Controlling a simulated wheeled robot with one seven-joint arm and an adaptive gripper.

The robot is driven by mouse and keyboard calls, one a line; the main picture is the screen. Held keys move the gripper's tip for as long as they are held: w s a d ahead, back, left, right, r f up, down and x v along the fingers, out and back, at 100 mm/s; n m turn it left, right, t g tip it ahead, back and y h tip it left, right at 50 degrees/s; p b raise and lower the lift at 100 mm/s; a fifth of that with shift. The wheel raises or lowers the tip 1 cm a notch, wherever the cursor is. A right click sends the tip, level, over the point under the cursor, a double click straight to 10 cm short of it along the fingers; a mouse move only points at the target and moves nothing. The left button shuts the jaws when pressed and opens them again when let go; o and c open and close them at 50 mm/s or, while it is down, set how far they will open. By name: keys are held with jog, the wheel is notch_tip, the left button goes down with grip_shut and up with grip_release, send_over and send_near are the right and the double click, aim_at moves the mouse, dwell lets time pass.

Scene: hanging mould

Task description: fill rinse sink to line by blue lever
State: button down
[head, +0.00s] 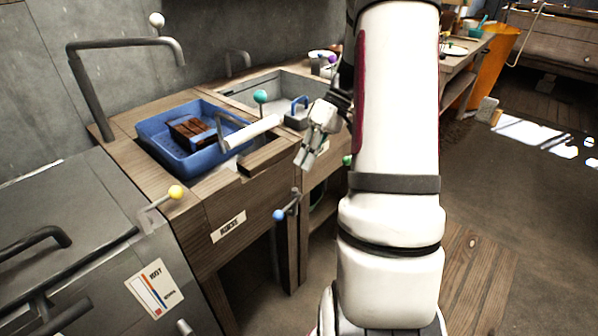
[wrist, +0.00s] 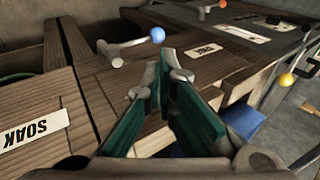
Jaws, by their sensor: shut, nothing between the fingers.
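The blue-knobbed lever (head: 278,215) sticks out from the front of the wooden counter in the head view. Its blue ball (wrist: 157,35) shows beyond my fingertips in the wrist view. My gripper (head: 308,155) is shut and empty, above and to the right of the lever and apart from it. Its green-padded fingers (wrist: 168,78) converge in the wrist view. A blue basin (head: 150,140) sits in the counter above a small label (head: 228,227), too small to read surely. It holds a dark brown block (head: 190,130). No water level or fill line can be made out.
A grey tap (head: 125,45) arches near the basin. A yellow-knobbed lever (head: 173,193) is at the left, a teal-knobbed one (head: 260,97) behind. A second, grey sink (head: 268,88) stands beyond. A "SOAK" label (wrist: 35,128) shows in the wrist view. The floor at right is mostly clear.

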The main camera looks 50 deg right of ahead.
aim_at(279, 211)
jog(key=b+x, duration=0.3)
jog(key=x, duration=0.9)
jog(key=shift+w+f, duration=0.1)
jog(key=shift+f, duration=0.1)
